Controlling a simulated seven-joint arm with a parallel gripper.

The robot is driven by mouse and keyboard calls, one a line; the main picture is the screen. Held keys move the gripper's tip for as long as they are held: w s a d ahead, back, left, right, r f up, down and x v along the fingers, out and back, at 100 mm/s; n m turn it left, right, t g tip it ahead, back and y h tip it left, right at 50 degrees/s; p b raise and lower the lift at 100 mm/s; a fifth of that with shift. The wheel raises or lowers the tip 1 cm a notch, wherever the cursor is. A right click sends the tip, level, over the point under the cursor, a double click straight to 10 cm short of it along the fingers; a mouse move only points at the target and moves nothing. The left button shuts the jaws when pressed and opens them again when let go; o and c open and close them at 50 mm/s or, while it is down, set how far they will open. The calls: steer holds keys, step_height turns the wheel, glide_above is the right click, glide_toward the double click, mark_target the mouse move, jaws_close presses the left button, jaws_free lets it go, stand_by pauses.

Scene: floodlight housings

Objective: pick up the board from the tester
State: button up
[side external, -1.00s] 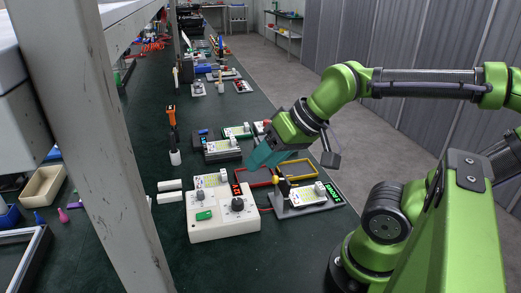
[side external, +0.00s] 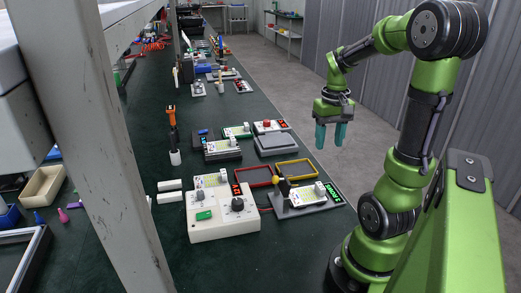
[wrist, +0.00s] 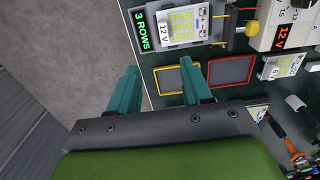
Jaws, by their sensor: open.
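The tester (side external: 331,197) is a grey sloped stand with a green lit display, at the right edge of the bench. The board (side external: 301,196), white with yellow-green patches and a pale block at its end, lies on it. In the wrist view the tester's display reads "3 ROWS" (wrist: 143,31) and the board (wrist: 183,26), labelled 12 V, shows at the top. My gripper (side external: 330,138) is open and empty, fingers pointing down, raised near the bench's right edge behind the tester. Its teal fingers (wrist: 158,90) are well apart from the board in the wrist view.
A white control box (side external: 222,226) with dials and a red display stands left of the tester, with a yellow-tipped clamp (side external: 280,183) between. Other board units (side external: 222,150) stand further back.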

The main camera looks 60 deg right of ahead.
glide_above(321, 185)
steer(key=f, duration=0.9)
steer(key=shift+s+d+f, duration=0.1)
steer(key=shift+s+f, duration=0.1)
steer(key=shift+f, duration=0.15)
steer(key=shift+w+a+f, duration=0.1)
steer(key=shift+f, duration=1.3)
steer(key=shift+w+a+f, duration=0.1)
steer(key=shift+f, duration=1.3)
jaws_close()
